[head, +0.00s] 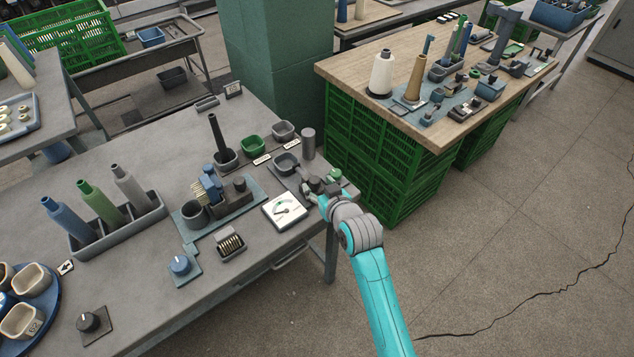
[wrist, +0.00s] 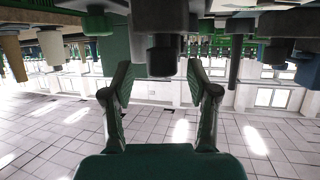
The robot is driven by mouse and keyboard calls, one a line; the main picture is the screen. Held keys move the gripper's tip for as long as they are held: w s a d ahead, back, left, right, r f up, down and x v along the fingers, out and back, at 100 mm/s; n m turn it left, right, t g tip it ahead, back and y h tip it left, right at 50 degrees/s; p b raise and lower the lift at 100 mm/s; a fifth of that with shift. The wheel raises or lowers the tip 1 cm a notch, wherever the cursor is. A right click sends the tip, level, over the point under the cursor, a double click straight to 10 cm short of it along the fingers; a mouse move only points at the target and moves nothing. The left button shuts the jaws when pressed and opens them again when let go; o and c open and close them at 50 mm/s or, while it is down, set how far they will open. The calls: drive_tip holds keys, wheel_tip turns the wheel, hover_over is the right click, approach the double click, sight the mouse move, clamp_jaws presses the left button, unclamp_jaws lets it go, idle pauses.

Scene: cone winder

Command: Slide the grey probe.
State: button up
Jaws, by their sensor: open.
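My gripper (head: 325,194) is at the right end of the grey bench, over a small fixture beside the white dial gauge (head: 284,210). In the wrist view my gripper (wrist: 160,78) has its two fingers spread apart. A dark grey stepped cylinder (wrist: 162,58), which looks like the grey probe, shows between the fingertips, with gaps on both sides. I cannot tell how far in front of the fingers it is. In the head view a dark grey part (head: 315,185) shows just beside my gripper; my wrist hides much of the fixture.
An upright grey cylinder (head: 308,143) and a small grey bowl (head: 286,163) stand close behind the fixture. A blue-grey plate with cups (head: 194,213) lies left of the gauge. The bench's right edge is close to my gripper. Open floor lies to the right.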

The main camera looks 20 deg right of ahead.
drive_tip(key=v, duration=0.9)
drive_tip(key=shift+s, duration=0.15)
drive_tip(key=s+f, duration=0.3)
drive_tip(key=s, duration=0.7)
drive_tip(key=s+f, duration=0.4)
drive_tip(key=s, duration=0.5)
drive_tip(key=s+r, duration=0.3)
drive_tip(key=s, duration=0.7)
drive_tip(key=s+a+r+t, duration=0.1)
drive_tip(key=s+r, duration=0.2)
drive_tip(key=s, duration=0.7)
drive_tip(key=shift+s+a+r+m+h, duration=0.3)
drive_tip(key=shift+s+r+h, duration=0.05)
drive_tip(key=shift+h, duration=0.05)
